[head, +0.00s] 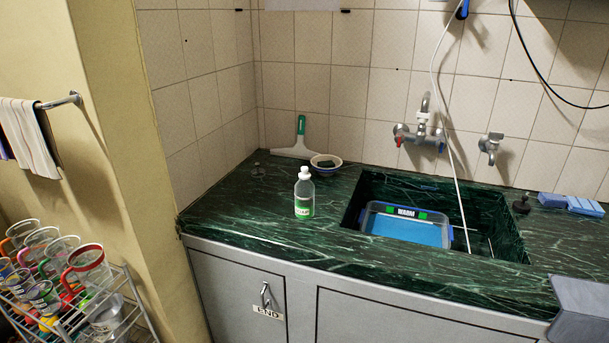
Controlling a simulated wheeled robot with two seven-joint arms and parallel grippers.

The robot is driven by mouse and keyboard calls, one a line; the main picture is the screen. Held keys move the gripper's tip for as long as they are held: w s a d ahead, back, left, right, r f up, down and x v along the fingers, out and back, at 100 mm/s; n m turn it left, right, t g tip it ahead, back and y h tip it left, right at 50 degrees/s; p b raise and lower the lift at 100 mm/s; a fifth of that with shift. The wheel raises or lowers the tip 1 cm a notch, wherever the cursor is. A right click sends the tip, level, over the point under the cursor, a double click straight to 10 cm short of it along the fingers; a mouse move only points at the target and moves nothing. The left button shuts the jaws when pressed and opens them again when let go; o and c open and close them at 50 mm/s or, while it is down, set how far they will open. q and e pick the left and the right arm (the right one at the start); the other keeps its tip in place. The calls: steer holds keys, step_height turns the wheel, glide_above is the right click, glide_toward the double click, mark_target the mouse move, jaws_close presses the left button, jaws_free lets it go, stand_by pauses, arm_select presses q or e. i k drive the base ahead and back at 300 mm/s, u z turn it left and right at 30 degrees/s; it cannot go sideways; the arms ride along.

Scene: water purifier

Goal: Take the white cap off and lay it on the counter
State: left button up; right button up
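A clear bottle (304,197) with a green and white label stands upright on the dark green marble counter (240,207), left of the sink. A white cap (304,173) sits on top of the bottle. Neither of my grippers shows in the head view, so I cannot see whether they are open or shut.
The sink (490,215) holds a clear tub of blue water marked WARM (408,230). A squeegee (299,140) and a small bowl (326,161) are behind the bottle. Blue sponges (570,203) lie at the right. A mug rack (90,310) stands lower left.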

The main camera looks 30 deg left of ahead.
mark_target(303, 174)
steer(key=k, duration=1.3)
steer(key=u, duration=0.65)
steer(key=i, duration=0.65)
steer(key=u, duration=0.7)
steer(key=i, duration=1)
steer(key=z, duration=0.3)
